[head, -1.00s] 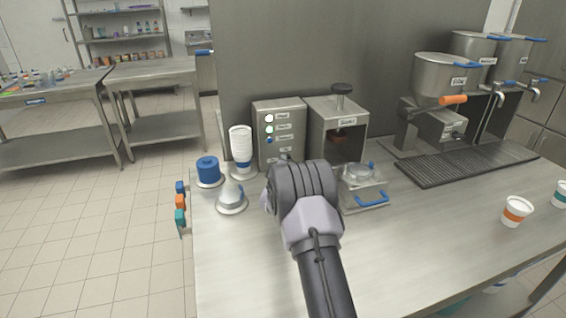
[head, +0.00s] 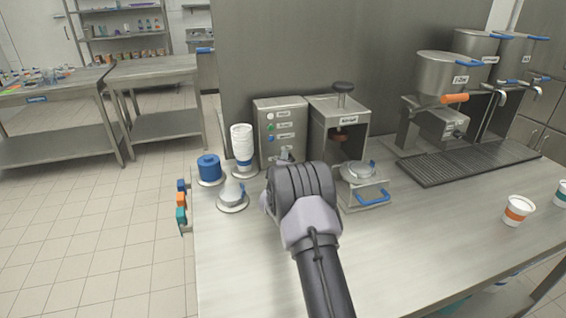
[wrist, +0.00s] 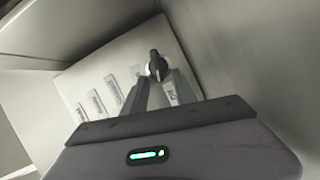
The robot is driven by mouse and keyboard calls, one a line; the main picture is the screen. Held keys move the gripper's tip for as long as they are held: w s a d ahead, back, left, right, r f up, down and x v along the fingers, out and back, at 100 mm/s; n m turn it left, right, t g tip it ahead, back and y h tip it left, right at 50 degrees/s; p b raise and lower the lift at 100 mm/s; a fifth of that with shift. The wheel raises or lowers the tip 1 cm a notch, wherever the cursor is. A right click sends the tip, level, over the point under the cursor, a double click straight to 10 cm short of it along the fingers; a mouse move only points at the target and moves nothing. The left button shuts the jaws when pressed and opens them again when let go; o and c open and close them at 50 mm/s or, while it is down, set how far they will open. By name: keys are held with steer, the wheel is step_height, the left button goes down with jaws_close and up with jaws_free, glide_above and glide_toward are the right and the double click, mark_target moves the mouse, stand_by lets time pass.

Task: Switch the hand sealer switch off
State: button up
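The grey control box (head: 281,134) stands at the back of the counter, with several small round indicators and labels on its front. In the wrist view its pale labelled panel (wrist: 120,85) holds a black rotary switch (wrist: 157,66). My gripper (head: 284,155) is in front of the lower part of the box. In the wrist view my gripper (wrist: 158,80) has its two fingers apart, with the switch at the gap between the tips. I cannot tell whether they touch it. My wrist hides the switch in the head view. The hand sealer (head: 339,126) stands right of the box.
A stack of white cups (head: 242,148) and a blue cylinder (head: 209,168) stand left of the box. The counter's front right is mostly clear, with an orange-banded cup (head: 517,210).

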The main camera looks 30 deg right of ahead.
steer(key=p+v, duration=0.4)
steer(key=v, duration=1.3)
steer(key=shift+s+a+r, duration=0.15)
steer(key=shift+s+a, duration=0.05)
steer(key=shift+o, duration=0.5)
